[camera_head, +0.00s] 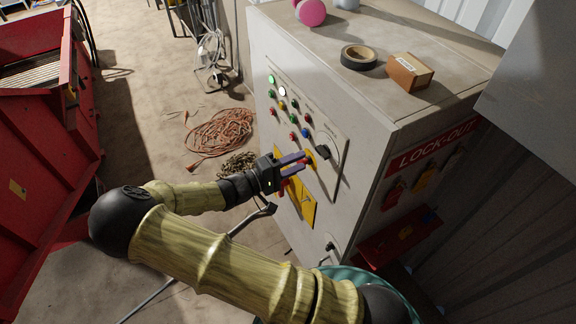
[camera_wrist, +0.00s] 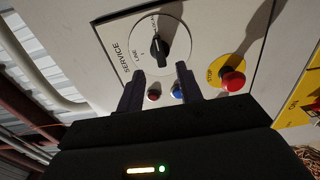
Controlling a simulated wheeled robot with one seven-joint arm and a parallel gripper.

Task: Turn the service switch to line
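The service switch is a black elongated knob (camera_wrist: 157,48) on a pale round dial with "SERVICE" and "LINE" lettering on its left side in the wrist view. A second label near the dial's top is too small to read. The knob stands nearly upright in that view, not along the LINE mark. In the head view the switch (camera_head: 322,152) is at the right of the cabinet's button panel. My gripper (camera_wrist: 159,70) is open, its two fingertips on either side below the knob in the wrist view. I cannot tell whether they touch it. My gripper (camera_head: 303,160) is close to the panel.
A red stop button (camera_wrist: 233,81) on a yellow disc, a blue button (camera_wrist: 177,91) and a small red button (camera_wrist: 153,95) are close to the fingers. The grey cabinet (camera_head: 365,125) carries tape (camera_head: 359,57) and a small box (camera_head: 409,72) on top. An orange cable (camera_head: 220,132) lies on the floor.

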